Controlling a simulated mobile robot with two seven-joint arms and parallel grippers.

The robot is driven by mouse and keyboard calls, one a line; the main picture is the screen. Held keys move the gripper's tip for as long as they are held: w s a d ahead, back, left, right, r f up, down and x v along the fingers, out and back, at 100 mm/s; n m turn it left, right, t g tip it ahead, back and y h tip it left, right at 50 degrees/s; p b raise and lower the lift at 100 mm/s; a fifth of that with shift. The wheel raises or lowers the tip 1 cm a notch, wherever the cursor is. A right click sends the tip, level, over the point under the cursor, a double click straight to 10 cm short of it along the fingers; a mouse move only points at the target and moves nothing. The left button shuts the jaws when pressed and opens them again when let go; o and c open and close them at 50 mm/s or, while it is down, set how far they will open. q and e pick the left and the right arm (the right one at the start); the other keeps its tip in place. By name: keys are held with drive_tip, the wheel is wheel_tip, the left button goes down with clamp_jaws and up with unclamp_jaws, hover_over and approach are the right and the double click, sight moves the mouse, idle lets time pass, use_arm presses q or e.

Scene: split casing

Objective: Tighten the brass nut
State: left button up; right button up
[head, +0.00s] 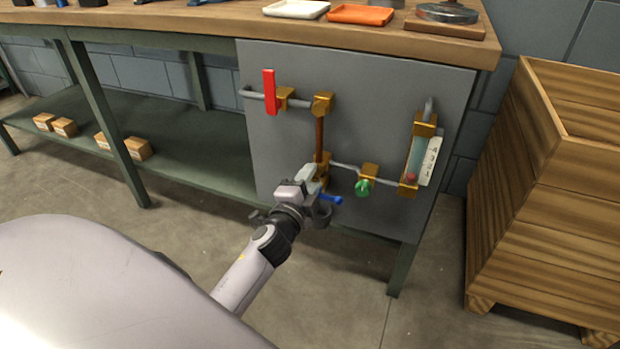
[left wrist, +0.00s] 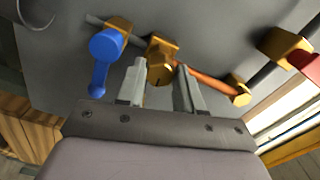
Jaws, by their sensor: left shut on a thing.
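The brass nut (left wrist: 160,71) is on a brass fitting at the lower end of the copper pipe (head: 319,138), on the grey panel (head: 350,80). In the left wrist view it sits between the two fingertips of my left gripper (left wrist: 161,80), one finger on each side. In the head view my left gripper (head: 314,182) reaches up to the panel at the lower brass fitting (head: 322,160) and partly hides it. The gripper is shut on the nut. My right gripper is not in view.
A blue valve handle (head: 330,197) is close beside my left gripper. A green valve knob (head: 363,187) and a sight glass (head: 415,155) are to the right, a red handle (head: 269,92) upper left. A wooden crate (head: 540,190) stands right of the workbench (head: 380,38).

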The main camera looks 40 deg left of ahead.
use_arm(q)
drive_tip(key=m+p, duration=0.3)
drive_tip(key=m, duration=1.4)
drive_tip(key=shift+r, duration=0.15)
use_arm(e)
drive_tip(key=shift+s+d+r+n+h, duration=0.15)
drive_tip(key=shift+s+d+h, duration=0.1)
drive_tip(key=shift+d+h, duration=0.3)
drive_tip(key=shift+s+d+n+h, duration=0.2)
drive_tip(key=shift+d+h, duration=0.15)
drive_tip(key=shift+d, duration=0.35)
use_arm(q)
drive_tip(key=shift+m, duration=0.3)
drive_tip(key=o, duration=1)
drive_tip(key=shift+o, duration=0.2)
